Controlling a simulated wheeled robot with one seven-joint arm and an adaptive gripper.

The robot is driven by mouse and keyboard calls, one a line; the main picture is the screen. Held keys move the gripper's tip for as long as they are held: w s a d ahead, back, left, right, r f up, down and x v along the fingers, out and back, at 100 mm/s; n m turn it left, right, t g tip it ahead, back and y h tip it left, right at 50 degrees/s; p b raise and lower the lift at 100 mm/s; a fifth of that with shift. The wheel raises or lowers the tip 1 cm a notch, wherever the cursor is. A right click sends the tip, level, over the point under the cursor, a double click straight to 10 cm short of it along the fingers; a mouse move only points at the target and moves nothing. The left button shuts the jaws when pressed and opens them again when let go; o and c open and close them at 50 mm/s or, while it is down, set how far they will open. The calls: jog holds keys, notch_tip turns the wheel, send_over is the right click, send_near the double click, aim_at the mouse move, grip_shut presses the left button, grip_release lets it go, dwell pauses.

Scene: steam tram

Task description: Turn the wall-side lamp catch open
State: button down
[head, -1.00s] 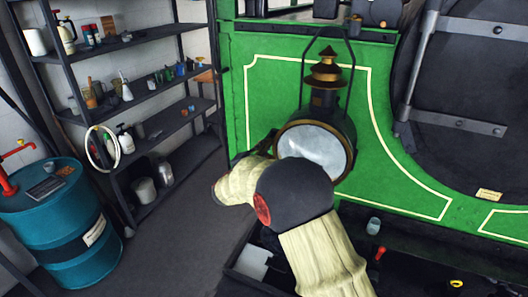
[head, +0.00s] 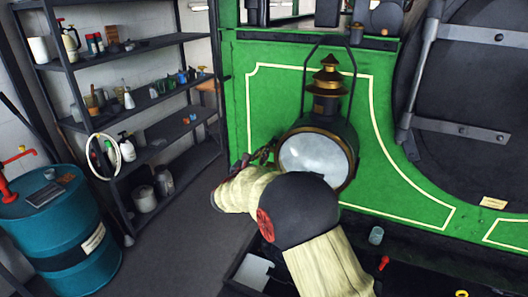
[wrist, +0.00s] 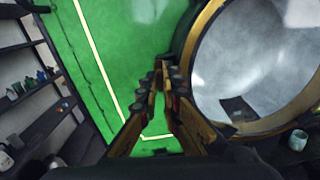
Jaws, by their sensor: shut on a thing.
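The lamp (head: 318,152) is dark green with brass trim and a round glass front, set against the green panel. Its glass and brass rim (wrist: 222,128) fill the right of the wrist view. My gripper (head: 268,152) is at the lamp's left side, on the shelf side, beside the rim. In the wrist view my gripper (wrist: 160,76) has its fingertips close together at the rim's left edge, shut on the wall-side catch. The catch is mostly hidden between the fingertips, and I cannot tell its angle.
Black shelves (head: 180,132) with bottles and tins stand at the left. A teal drum (head: 62,232) is at the lower left. The dark round door (head: 480,105) is at the right. A small glass jar (head: 376,235) stands below the lamp. Floor between shelves and lamp is clear.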

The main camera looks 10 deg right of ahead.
jog(key=shift+a+f+n, duration=0.2)
jog(key=shift+f+n, duration=0.25)
jog(key=shift+n, duration=0.55)
jog(key=shift+f, duration=0.1)
jog(key=c, duration=2.2)
grip_release()
jog(key=shift+o, duration=1)
jog(key=shift+r, duration=0.3)
jog(key=v, duration=1.2)
